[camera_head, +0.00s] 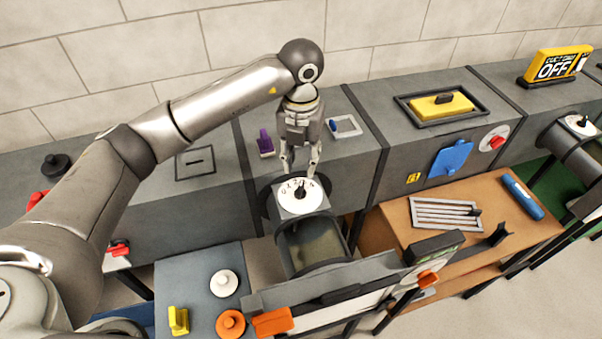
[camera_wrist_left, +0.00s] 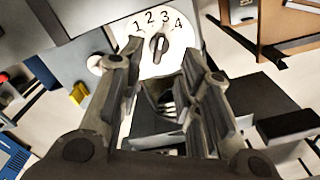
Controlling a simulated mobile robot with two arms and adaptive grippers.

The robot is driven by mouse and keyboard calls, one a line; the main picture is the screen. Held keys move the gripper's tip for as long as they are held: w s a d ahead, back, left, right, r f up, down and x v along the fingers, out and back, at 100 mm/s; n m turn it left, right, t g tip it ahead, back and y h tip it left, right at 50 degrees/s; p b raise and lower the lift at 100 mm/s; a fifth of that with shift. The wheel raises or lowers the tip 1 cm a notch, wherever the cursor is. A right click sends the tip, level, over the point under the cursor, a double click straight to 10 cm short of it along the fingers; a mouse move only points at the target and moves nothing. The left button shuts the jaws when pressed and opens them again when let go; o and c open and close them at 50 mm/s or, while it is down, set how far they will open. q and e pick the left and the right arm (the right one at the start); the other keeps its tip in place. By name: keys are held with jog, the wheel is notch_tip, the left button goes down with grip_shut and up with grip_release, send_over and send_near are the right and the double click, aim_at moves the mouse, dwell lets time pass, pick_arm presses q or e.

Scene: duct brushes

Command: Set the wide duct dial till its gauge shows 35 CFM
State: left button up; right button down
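A white round dial (camera_head: 293,199) with black numbers and a dark knob sits on top of a grey duct (camera_head: 323,247) in the middle of the head view. In the left wrist view the dial (camera_wrist_left: 176,60) shows the numbers 1 to 4, and its knob (camera_wrist_left: 158,47) stands upright between my fingers. My left gripper (camera_head: 301,174) is open, pointing down just above the dial; contact with the knob cannot be told. A second white dial (camera_head: 579,122) sits on another duct at the far right. A yellow display (camera_head: 556,65) reads OFF. My right gripper is out of view.
A brown table (camera_head: 388,216) to the right holds a grey grille (camera_head: 446,214) and a blue cylinder (camera_head: 522,197). A dark box (camera_head: 433,247) stands near its front. A grey panel (camera_head: 197,274) at the lower left carries white, orange and yellow knobs.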

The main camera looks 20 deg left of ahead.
pick_arm(q)
jog(key=shift+r, duration=2.3)
